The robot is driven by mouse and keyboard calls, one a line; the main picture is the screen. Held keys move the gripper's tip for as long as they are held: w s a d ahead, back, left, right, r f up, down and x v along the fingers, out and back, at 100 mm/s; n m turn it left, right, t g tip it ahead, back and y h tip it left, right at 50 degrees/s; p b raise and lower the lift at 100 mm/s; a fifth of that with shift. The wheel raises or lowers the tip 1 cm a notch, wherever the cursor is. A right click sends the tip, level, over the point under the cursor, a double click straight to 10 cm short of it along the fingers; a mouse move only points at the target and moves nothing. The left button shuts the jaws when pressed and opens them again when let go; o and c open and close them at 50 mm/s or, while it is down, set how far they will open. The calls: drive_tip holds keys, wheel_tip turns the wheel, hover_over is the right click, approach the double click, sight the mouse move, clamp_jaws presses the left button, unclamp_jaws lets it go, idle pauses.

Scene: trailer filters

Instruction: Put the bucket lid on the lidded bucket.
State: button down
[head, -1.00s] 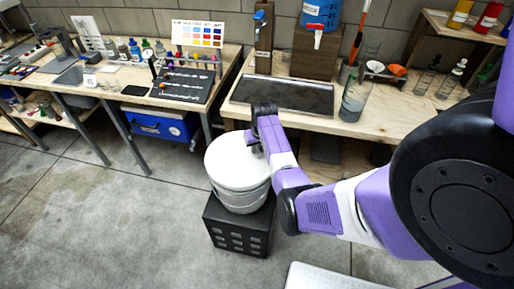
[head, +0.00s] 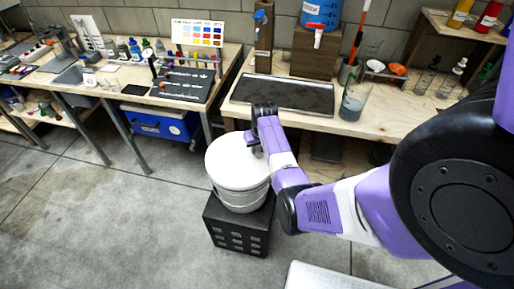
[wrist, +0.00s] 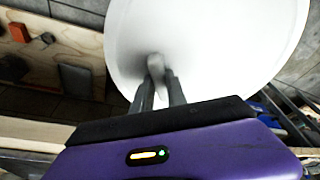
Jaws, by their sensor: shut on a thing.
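The white round bucket lid (head: 228,162) is at the top of the white lidded bucket (head: 240,198) in the head view, roughly level and lined up over it. I cannot tell whether its rim is fully seated or slightly above the bucket. My gripper (head: 252,144) is above the lid, shut on its small grey handle. In the wrist view the lid (wrist: 215,40) fills the upper middle, and the fingers of my gripper (wrist: 158,78) close on the handle. The bucket is hidden there by the lid.
The bucket stands on a black crate-like stand (head: 238,232) on the concrete floor. A wooden workbench (head: 300,122) with a dark tray (head: 282,94) is just behind. A blue bin (head: 160,124) sits under the left bench (head: 140,100). The floor at left is clear.

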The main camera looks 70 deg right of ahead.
drive_tip(key=c, duration=0.8)
unclamp_jaws()
drive_tip(key=shift+o, duration=0.2)
drive_tip(key=shift+r+p, duration=2.9)
drive_tip(key=shift+r, duration=0.6)
